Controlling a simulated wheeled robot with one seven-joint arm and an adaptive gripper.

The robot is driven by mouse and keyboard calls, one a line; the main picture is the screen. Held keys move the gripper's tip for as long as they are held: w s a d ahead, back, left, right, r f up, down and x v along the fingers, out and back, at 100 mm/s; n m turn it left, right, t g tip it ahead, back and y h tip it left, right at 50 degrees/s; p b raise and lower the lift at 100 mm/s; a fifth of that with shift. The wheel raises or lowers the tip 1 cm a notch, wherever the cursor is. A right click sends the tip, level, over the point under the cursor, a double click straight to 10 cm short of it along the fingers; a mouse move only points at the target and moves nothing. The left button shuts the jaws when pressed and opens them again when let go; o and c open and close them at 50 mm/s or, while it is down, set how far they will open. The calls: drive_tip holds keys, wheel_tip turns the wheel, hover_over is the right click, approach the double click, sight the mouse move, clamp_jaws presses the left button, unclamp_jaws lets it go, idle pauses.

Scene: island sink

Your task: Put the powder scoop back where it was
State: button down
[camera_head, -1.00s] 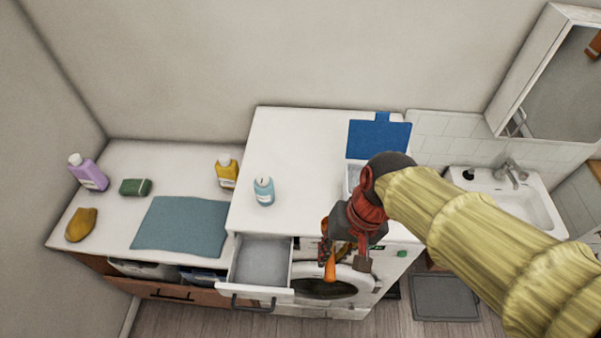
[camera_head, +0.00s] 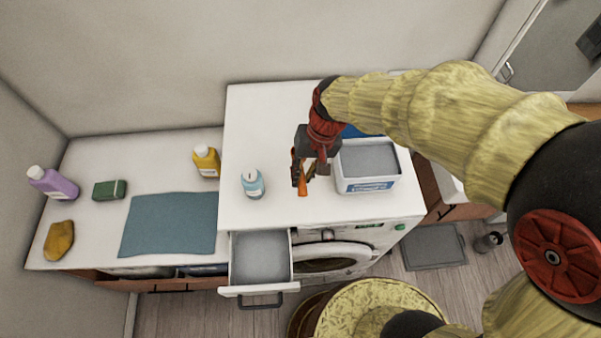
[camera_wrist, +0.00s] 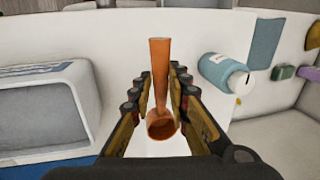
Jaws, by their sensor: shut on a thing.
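The powder scoop (camera_wrist: 160,85) is orange, with a long handle and a round cup. My gripper (camera_head: 301,172) is shut on it, and the scoop (camera_head: 302,188) hangs above the white top of the washing machine, between the light-blue bottle and the powder box. In the wrist view the scoop stands between the two fingers of my gripper (camera_wrist: 161,110). The powder box (camera_head: 367,185) is white with a blue label and grey contents, just right of my gripper. It also shows at the left of the wrist view (camera_wrist: 40,120). Its blue lid (camera_head: 355,131) is partly hidden behind my arm.
The light-blue bottle (camera_head: 253,183) stands left of my gripper. The detergent drawer (camera_head: 261,258) is pulled open at the front. A yellow bottle (camera_head: 206,161), a teal cloth (camera_head: 168,224), a green sponge (camera_head: 110,190) and a purple bottle (camera_head: 52,183) are on the left counter.

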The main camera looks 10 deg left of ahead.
drive_tip(key=w+f, duration=0.2)
drive_tip(key=f, duration=0.1)
drive_tip(key=w+a+f, duration=0.1)
drive_tip(key=f, duration=0.1)
drive_tip(key=shift+w+p, duration=0.3)
drive_tip(key=shift+d+p+x, duration=0.15)
drive_tip(key=shift+p+x, duration=0.05)
drive_tip(key=shift+x, duration=0.5)
drive_tip(key=shift+d+p+x, duration=0.15)
drive_tip(key=shift+p+x, duration=0.05)
drive_tip(key=shift+x, duration=0.5)
drive_tip(key=shift+w+f, duration=0.1)
drive_tip(key=shift+f, duration=0.05)
drive_tip(key=shift+f, duration=0.15)
drive_tip(key=c, duration=1.7)
unclamp_jaws()
drive_tip(key=shift+c, duration=0.2)
drive_tip(key=shift+o, duration=0.3)
drive_tip(key=shift+w+r, duration=0.1)
drive_tip(key=shift+r, duration=0.55)
drive_tip(key=b+v, duration=0.1)
drive_tip(key=v, duration=1)
